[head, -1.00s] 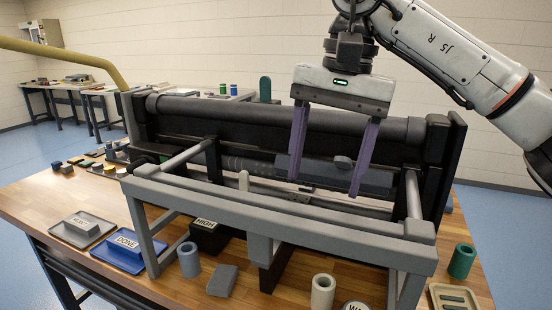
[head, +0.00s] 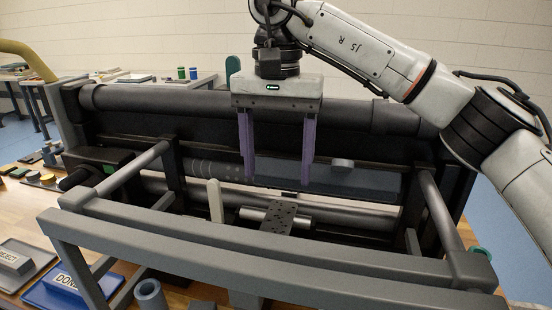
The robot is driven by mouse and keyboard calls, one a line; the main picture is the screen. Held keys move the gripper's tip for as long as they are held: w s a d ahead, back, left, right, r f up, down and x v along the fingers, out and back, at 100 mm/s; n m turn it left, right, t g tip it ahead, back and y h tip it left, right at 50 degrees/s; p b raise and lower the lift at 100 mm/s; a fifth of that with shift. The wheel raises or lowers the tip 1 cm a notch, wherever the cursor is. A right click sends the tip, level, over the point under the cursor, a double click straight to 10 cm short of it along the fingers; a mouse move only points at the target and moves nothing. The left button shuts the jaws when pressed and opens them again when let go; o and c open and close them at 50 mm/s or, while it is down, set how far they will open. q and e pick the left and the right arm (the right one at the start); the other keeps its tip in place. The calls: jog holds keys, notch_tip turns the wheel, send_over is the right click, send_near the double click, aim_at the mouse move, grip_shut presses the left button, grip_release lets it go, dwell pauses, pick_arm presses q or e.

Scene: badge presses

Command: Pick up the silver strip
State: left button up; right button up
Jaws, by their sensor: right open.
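My right gripper (head: 278,181) hangs from above over the middle of the press (head: 110,98), its two purple fingers pointing down, apart, with nothing between them. Below the fingertips, inside the press, a short silver piece (head: 258,215) lies beside a dark perforated plate (head: 287,214); I cannot tell whether this is the silver strip. A long grey bar (head: 350,214) runs sideways behind the plate. My left gripper is not in view.
The press's grey front rail (head: 250,253) and side bars (head: 440,210) frame the opening. A pale upright tab (head: 215,201) stands left of the silver piece. A blue DONE tray (head: 45,292) and a grey REJECT tray (head: 12,249) sit at lower left.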

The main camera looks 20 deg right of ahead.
aim_at(277, 224)
notch_tip(277, 224, down, 10)
jog(key=shift+r, duration=0.1)
dwell(0.4)
